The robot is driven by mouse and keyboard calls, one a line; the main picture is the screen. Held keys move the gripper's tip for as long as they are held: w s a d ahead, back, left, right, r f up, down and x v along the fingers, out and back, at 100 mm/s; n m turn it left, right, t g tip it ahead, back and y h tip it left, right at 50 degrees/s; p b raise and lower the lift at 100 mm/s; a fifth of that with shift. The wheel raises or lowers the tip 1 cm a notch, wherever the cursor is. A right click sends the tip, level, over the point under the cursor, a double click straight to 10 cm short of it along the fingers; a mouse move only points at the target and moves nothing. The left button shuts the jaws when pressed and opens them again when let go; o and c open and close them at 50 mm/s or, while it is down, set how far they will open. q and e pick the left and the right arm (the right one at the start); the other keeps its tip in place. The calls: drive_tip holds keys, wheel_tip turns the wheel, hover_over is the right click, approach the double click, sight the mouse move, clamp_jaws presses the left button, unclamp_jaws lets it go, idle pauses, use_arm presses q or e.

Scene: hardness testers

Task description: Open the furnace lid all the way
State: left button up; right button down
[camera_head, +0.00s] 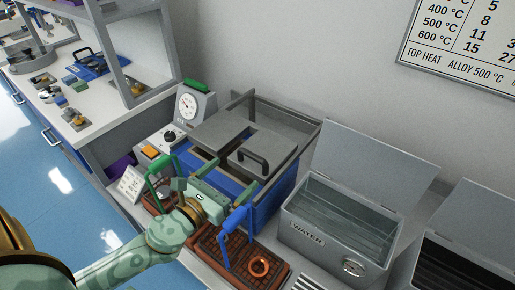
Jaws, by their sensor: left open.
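The furnace (281,201) is a blue box with a grey top, in the middle of the head view against the wall. Its grey lid (279,148) lies about flat on top and carries a dark arched handle (253,157). A dark gap shows beside the lid; I cannot tell how far open it is. My left gripper (236,173) is open, at the front of the furnace. Its two pale green fingers point toward the handle, one on each side, and appear just short of it. Nothing shows between them. My right gripper is out of view.
A blue-handled basket (238,248) with an orange ring and a green-handled basket (153,201) stand in front of the furnace. An open water tank (328,238) stands to the right. A dial gauge tester (191,106) stands behind left. The wall is close behind.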

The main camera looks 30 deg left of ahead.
sight(257, 152)
use_arm(q)
drive_tip(key=w, duration=0.3)
drive_tip(key=w+d, duration=0.1)
drive_tip(key=w, duration=0.7)
drive_tip(key=shift+d+f, duration=0.1)
drive_tip(key=shift+d, duration=0.15)
drive_tip(key=shift+s, duration=0.1)
